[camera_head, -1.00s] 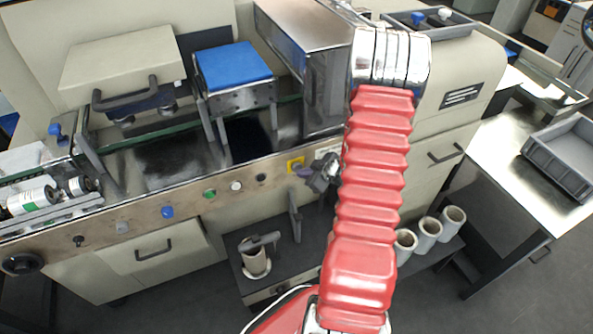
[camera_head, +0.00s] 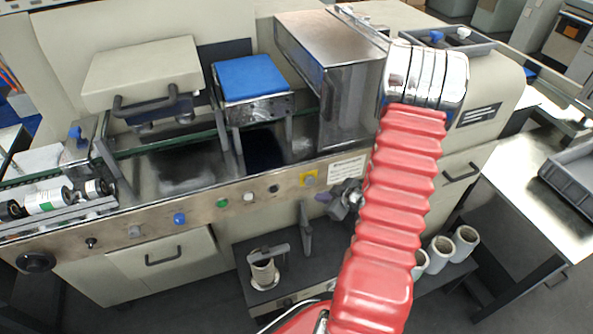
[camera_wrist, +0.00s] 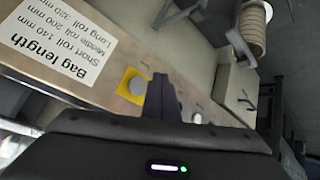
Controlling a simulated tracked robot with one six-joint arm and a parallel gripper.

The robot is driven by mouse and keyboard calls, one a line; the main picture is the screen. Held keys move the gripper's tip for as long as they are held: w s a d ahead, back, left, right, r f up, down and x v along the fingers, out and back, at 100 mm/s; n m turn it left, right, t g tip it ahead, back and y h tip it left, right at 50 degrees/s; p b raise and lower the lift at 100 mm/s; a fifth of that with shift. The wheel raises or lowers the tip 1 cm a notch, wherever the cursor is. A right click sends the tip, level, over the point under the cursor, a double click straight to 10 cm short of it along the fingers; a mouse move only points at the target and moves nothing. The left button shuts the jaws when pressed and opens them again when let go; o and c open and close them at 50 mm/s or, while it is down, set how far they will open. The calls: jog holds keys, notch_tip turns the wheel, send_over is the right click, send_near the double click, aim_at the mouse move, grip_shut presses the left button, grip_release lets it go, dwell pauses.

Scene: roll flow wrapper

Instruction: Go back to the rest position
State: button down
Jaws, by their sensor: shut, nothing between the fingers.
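My red, ribbed arm reaches up the middle of the head view. My gripper (camera_head: 340,201) shows as a small grey shape at the arm's left side, in front of the machine's front panel and partly hidden by the arm. In the wrist view my gripper (camera_wrist: 180,95) is dark, with its fingers together and nothing between them. Beyond it is the yellow-backed button (camera_wrist: 134,86), which also shows in the head view (camera_head: 309,178). The gripper looks apart from the panel, but the gap is hard to judge.
The wrapper's bag-length label (camera_wrist: 60,40) is beside the button. A lower shelf holds a roll (camera_head: 264,273) on the left and several pale rolls (camera_head: 439,254) on the right. A side table (camera_head: 545,215) with a grey tray (camera_head: 575,180) stands at right. Floor shows below.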

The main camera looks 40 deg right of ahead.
jog(key=s+d+f+m+g+h, duration=0.2)
jog(key=s+d+m+g+h, duration=0.25)
jog(key=s, duration=0.65)
jog(key=s+a+r+y, duration=0.2)
jog(key=a+r+y, duration=0.2)
jog(key=a+r, duration=3.1)
jog(key=shift+s+a+r+t, duration=0.15)
jog(key=shift+s+a+t, duration=0.15)
jog(key=shift+a, duration=0.3)
